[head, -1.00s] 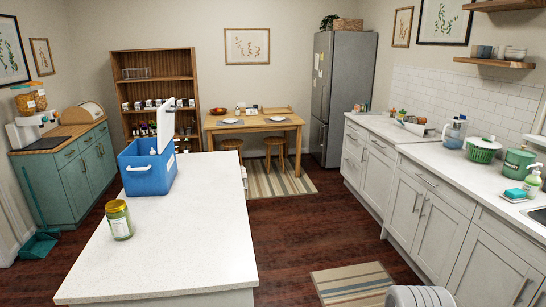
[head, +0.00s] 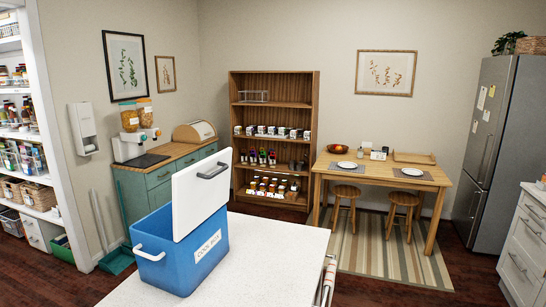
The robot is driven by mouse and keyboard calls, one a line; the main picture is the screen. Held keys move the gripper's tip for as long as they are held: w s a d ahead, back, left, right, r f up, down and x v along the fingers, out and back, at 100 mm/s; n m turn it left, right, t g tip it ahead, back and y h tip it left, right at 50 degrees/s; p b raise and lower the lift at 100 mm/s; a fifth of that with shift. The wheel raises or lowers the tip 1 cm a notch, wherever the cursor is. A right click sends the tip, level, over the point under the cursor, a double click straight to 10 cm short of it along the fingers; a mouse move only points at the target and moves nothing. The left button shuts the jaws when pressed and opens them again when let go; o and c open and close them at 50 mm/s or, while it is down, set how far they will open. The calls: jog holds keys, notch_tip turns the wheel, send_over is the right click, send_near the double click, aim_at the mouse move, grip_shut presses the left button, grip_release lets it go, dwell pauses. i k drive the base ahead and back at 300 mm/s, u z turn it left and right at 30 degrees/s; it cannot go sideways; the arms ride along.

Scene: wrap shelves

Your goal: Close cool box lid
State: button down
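The blue cool box (head: 174,262) stands on the white island counter in the head view, at the lower left of the picture. It has a white label on its front and a white handle on its left side. Its white lid (head: 188,203) stands upright and open, with a grey handle (head: 213,171) near its top. The lid hides much of the box's opening, so I cannot see what is inside. My gripper is not in view.
The white counter (head: 265,250) has bare room right of the box. A towel (head: 328,280) hangs at its right edge. Beyond are a wooden shelf (head: 274,90), a table (head: 380,173) with stools, a teal cabinet (head: 165,188) and a fridge (head: 510,130).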

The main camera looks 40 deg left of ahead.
aim_at(199, 190)
jog(key=i, duration=2.05)
jog(key=u, duration=3.95)
